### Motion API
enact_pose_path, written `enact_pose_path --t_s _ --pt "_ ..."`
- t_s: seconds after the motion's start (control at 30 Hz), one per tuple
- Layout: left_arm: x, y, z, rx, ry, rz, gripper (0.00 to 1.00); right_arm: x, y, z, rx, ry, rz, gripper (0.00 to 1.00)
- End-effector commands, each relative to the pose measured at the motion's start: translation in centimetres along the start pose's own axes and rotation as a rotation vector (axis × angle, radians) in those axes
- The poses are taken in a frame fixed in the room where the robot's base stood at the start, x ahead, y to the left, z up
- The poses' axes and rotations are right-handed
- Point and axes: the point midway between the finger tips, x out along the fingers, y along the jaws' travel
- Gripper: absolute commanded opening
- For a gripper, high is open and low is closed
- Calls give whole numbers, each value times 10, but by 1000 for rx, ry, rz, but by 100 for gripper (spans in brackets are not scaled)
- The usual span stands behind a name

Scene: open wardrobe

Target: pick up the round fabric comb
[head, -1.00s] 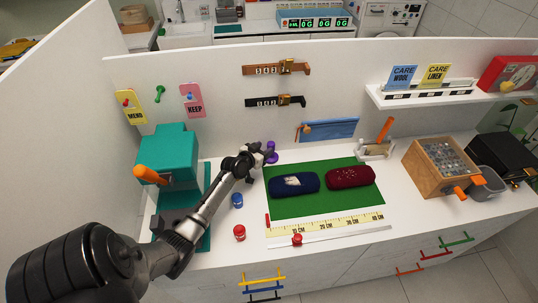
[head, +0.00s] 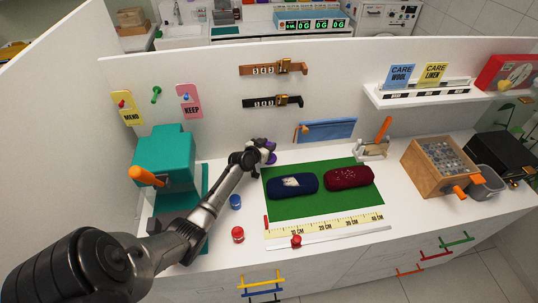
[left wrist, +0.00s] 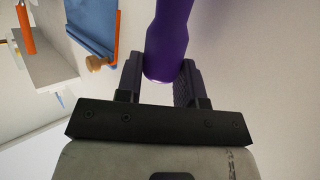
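A purple object (head: 271,158), which I take for the round fabric comb, is at the back of the white counter, left of the green mat. My left gripper (head: 262,148) reaches it from the front left and partly hides it. In the left wrist view, the comb's smooth purple handle (left wrist: 168,40) has its rounded end between the two dark fingers of the left gripper (left wrist: 160,75). The fingers appear to touch it on both sides. The comb's far end is outside the wrist view. My right gripper is not in view.
The green mat (head: 325,203) holds a navy roll (head: 292,185) and a dark red roll (head: 349,177). A blue spool (head: 235,202) and red spool (head: 238,234) stand right of the arm. A teal machine (head: 165,155) is at left. The back panel (head: 215,125) rises close behind the gripper.

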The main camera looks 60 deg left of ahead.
Motion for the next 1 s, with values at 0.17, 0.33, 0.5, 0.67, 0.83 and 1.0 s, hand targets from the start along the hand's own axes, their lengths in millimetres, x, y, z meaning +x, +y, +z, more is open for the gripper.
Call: enact_pose_path --t_s 0.17,0.33,0.5,0.67,0.83,1.0 --pt "0 0 0 0 0 0 11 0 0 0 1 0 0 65" --pt "0 0 0 0 0 0 0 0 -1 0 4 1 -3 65" --pt "0 0 0 0 0 0 0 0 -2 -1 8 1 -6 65" --pt "-2 0 -6 -1 0 1 0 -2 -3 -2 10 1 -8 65" --pt "-8 0 -25 0 2 0 0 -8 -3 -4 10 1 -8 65" --pt "-20 13 -46 -2 2 5 0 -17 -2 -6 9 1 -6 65"
